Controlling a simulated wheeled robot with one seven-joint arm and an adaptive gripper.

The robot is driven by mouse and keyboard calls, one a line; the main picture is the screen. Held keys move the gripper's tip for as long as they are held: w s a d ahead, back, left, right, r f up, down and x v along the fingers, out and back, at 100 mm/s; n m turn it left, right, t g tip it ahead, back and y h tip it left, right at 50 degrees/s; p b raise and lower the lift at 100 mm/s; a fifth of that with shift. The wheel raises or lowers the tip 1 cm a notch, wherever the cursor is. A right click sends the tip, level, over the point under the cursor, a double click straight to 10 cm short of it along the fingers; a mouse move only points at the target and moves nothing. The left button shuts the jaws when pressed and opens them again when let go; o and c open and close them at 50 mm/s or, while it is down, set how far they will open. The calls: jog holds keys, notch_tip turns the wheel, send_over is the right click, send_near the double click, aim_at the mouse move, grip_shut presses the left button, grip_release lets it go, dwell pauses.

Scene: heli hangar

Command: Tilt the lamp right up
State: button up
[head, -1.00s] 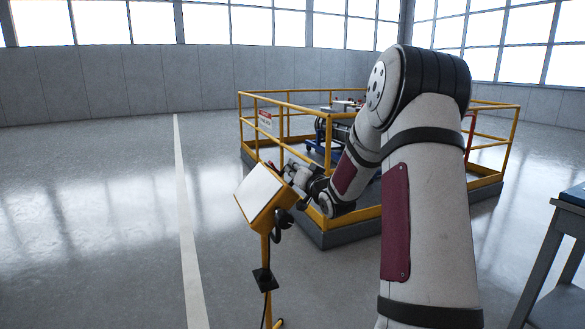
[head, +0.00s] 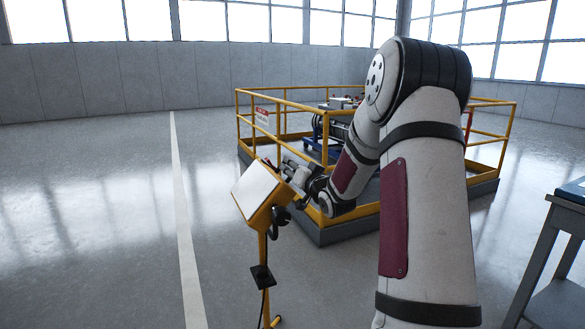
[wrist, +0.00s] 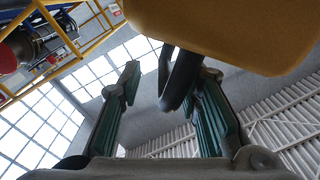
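The lamp (head: 256,189) is a yellow housing with a pale flat face on a thin yellow stand (head: 262,250), left of my arm in the head view. Its face is tilted, turned partly upward. My gripper (wrist: 170,72) is at the lamp's right rear edge, partly hidden in the head view. In the wrist view its two green-padded fingers are spread apart. A dark bar (wrist: 181,80) below the yellow housing (wrist: 225,30) shows between them, nearer the right finger. I cannot tell whether it touches that finger.
A yellow-railed platform (head: 330,233) with equipment stands behind the lamp and my arm. A grey table (head: 566,215) is at the right edge. The floor left of the lamp is open, with a white line (head: 184,230).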

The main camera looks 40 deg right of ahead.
jog(key=v, duration=1.1)
jog(key=a+g, duration=0.1)
jog(key=a, duration=0.1)
jog(key=a+n+g, duration=0.1)
jog(key=a+g, duration=0.1)
jog(key=a, duration=0.1)
jog(key=a+n+g, duration=0.1)
jog(key=a, duration=0.2)
jog(key=shift+s+r+g, duration=0.15)
jog(key=shift+s+g, duration=0.1)
jog(key=shift+g, duration=0.05)
jog(key=s+a+f+n+g+y, duration=0.15)
jog(key=s+a+g, duration=0.25)
jog(key=s+a, duration=0.6)
jog(key=s+a+n+g+y, duration=0.3)
jog(key=s+a, duration=0.4)
jog(key=s, duration=0.6)
jog(key=s+a+f+n+g+y, duration=0.15)
jog(key=s+a+g, duration=0.35)
jog(key=s+a, duration=0.5)
notch_tip(320, 180, up, 19)
jog(key=s+d+t+h+p, duration=0.1)
jog(key=d+t+p, duration=0.1)
jog(key=p, duration=1.4)
jog(key=shift+s+n+t+p, duration=0.15)
jog(key=shift+n+t+p, duration=0.15)
jog(key=shift+t, duration=0.4)
